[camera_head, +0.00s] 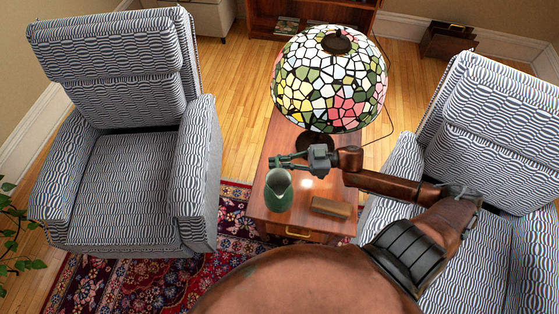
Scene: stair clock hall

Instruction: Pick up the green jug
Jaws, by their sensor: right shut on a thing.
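The green jug (278,192) is upright over the front left part of the wooden side table (295,226), its open mouth facing up. My right gripper (281,161) reaches in from the right, at the jug's far side just behind its rim. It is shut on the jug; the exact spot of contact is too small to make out. I cannot tell whether the jug's base touches the tabletop. My left gripper is not in view.
A stained-glass lamp (330,80) stands on the table close behind my right gripper. A small brown block (331,207) lies right of the jug. Patterned armchairs stand left (125,130) and right (490,130). A red rug (130,280) covers the floor in front.

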